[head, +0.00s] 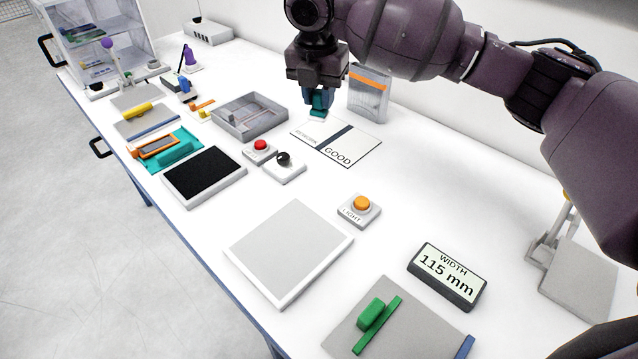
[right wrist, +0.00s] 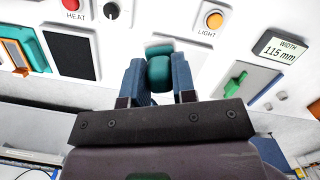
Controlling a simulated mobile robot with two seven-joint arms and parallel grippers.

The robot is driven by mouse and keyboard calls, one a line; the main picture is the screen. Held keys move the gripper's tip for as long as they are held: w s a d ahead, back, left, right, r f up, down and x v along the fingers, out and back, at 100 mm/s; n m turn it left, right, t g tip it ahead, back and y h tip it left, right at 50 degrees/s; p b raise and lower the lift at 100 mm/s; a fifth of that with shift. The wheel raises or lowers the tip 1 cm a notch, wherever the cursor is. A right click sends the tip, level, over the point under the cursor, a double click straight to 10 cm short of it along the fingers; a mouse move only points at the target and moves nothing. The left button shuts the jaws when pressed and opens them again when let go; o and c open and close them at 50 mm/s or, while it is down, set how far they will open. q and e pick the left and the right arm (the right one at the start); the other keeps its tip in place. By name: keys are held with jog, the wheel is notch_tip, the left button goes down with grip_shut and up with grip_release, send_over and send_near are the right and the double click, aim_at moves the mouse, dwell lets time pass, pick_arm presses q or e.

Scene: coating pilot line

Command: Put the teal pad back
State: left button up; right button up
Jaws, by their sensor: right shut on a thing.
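The teal pad (head: 318,104) is held between the fingers of my right gripper (head: 317,98), over the far corner of the white sheet marked GOOD (head: 352,152). I cannot tell whether the pad touches the sheet. In the right wrist view the teal pad (right wrist: 158,74) sits between the two blue-grey fingers of my right gripper (right wrist: 158,82), which is shut on it. The fingers hide part of the pad. My left gripper is not in view.
A grey divided tray (head: 250,113) and a clear container with an orange band (head: 369,93) flank the gripper. Red (head: 260,146) and orange (head: 361,204) buttons, a black knob (head: 283,158) and a WIDTH display (head: 447,275) stand nearer. Bare table lies right of the sheet.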

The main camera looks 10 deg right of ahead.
notch_tip(320, 180, down, 19)
jog(key=shift+f+b, duration=0.2)
jog(key=shift+b, duration=0.9)
jog(key=shift+f, duration=0.2)
jog(key=o, duration=0.9)
jog(key=shift+r, duration=0.1)
